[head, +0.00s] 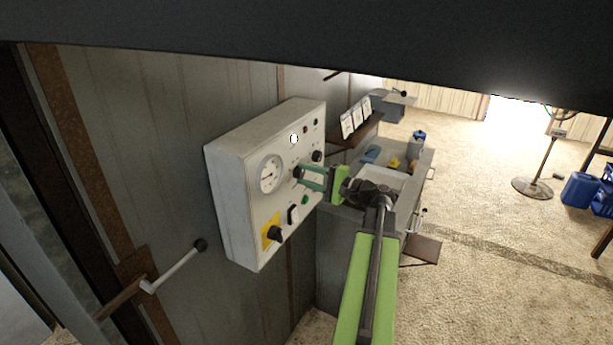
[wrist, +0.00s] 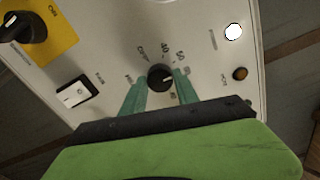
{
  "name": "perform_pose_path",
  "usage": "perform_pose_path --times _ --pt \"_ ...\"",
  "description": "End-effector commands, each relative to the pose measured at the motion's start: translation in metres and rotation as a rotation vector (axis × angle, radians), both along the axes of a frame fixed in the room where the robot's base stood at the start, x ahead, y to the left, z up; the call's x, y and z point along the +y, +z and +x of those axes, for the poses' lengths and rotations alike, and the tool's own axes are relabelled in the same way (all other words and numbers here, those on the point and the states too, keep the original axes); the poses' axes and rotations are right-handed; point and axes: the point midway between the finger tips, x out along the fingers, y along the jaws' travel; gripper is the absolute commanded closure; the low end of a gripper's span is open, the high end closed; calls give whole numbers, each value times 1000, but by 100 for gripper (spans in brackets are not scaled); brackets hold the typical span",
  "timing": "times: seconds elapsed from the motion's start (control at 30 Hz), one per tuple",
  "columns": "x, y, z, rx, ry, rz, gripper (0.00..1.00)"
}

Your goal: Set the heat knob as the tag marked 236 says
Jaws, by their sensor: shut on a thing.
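The white control panel (head: 236,147) hangs on the corrugated wall. A small black knob (wrist: 160,77) with printed marks around it, among them OFF and 40, sits on the panel. My gripper (wrist: 160,84) has its green fingers on both sides of this knob and is shut on it. In the head view my gripper (head: 303,175) reaches the panel from the right, and its fingers partly cover the knob. The knob's pointer is too small to read. Several white tags (head: 347,125) stand on a shelf beyond the panel; their writing, including any 236, is not legible.
The panel also bears a round gauge (head: 269,173), a second black knob (head: 317,156), a rocker switch (wrist: 72,95), a black switch on a yellow plate (head: 271,232) and a lit white lamp (wrist: 233,32). A lever (head: 175,270) juts from the wall. A bench (head: 427,163) stands behind my arm.

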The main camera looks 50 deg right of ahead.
Motion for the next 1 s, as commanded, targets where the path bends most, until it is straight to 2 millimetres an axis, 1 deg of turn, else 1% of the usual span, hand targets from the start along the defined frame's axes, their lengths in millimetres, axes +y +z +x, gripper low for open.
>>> perform_pose_path --times 0.2,0.4,0.97,1.0 --pt "1 -1 0 32 2 115 100" --pt "1 -1 0 47 1 176 100" --pt "2 -1 0 54 1 199 100" --pt "2 -1 0 54 1 199 58"
